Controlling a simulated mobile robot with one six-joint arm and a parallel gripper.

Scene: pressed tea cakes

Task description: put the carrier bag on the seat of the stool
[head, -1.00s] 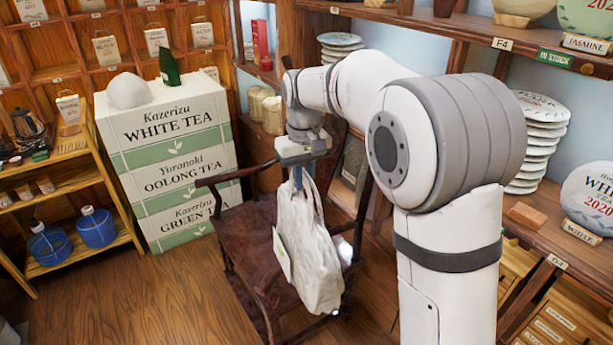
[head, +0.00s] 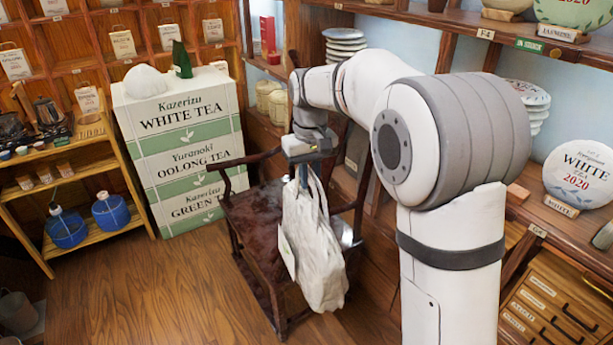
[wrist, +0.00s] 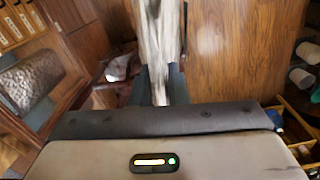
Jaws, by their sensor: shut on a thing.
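The pale cloth carrier bag (head: 312,258) hangs upright by its handles from my gripper (head: 304,166). My gripper is shut on the handles. In the wrist view a pale strip of the bag (wrist: 158,45) runs between the two dark fingers. In the head view the bag hides part of a dark wooden armchair (head: 255,215) with a broad, bare seat. I cannot tell whether the bag touches the chair or hangs in front of it. I see no backless stool clearly in either view.
Stacked tea boxes (head: 185,140) stand behind the chair, with a white lump and a green bottle on top. A low wooden shelf (head: 75,165) with blue jars is at left. Shelving with tea cakes and drawers (head: 545,310) lines the right. The floor (head: 170,290) at front left is clear.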

